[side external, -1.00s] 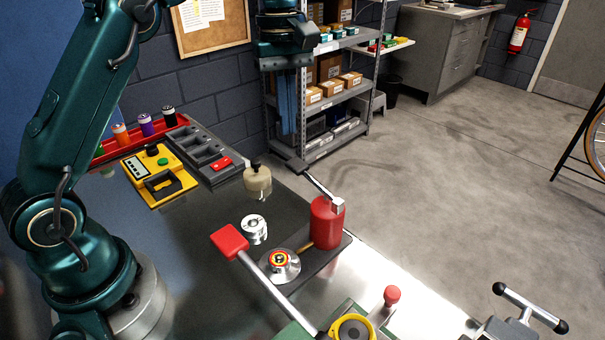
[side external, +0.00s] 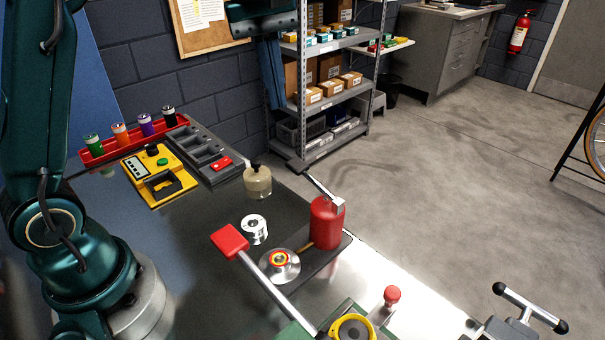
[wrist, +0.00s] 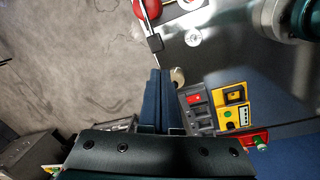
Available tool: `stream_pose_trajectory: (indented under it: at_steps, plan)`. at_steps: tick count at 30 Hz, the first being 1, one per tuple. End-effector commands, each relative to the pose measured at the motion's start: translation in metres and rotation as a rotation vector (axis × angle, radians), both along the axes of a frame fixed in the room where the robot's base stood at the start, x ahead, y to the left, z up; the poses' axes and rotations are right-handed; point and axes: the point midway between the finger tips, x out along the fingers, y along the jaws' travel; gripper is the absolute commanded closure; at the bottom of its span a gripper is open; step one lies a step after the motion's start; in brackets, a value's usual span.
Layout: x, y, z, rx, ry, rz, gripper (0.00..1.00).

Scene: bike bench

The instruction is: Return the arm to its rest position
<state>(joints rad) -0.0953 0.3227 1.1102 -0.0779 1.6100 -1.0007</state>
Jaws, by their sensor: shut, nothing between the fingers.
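My gripper (side external: 272,88) hangs high above the far end of the bench in the side external view, in front of the grey shelf unit. Its long blue fingers point down, pressed together with nothing between them. It touches nothing that I can see. In the wrist view the blue fingers (wrist: 158,100) lie side by side in the middle, above the floor and the bench edge. The upper part of my arm runs out of the top of the side external view.
The bench (side external: 190,235) holds a red bin rack (side external: 135,143) with several coloured bottles, a yellow box (side external: 158,176), a grey tray (side external: 200,152), a cream pot (side external: 257,181), a red cylinder (side external: 326,222) and a red-ended lever (side external: 230,240). A shelf unit (side external: 303,150) stands behind.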

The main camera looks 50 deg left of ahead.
Motion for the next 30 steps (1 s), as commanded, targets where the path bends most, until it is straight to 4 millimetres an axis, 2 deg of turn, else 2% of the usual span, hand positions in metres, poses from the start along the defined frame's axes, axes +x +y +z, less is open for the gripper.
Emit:
stream_pose_trajectory:
  at_steps: [1,4,11,17,21,27,30]
  plan:
    - [-0.012,-0.003,0.009,0.009,-0.033,-0.031,1.0]
    - [-0.034,-0.007,0.019,0.03,-0.089,-0.106,1.0]
    - [-0.083,-0.014,0.018,0.103,-0.219,-0.329,1.0]
    - [-0.124,-0.016,-0.007,0.196,-0.318,-0.568,1.0]
    - [-0.144,-0.015,-0.034,0.27,-0.363,-0.743,1.0]
    - [-0.155,-0.013,-0.068,0.345,-0.364,-0.959,1.0]
    - [-0.15,-0.013,-0.067,0.377,-0.384,-1.018,1.0]
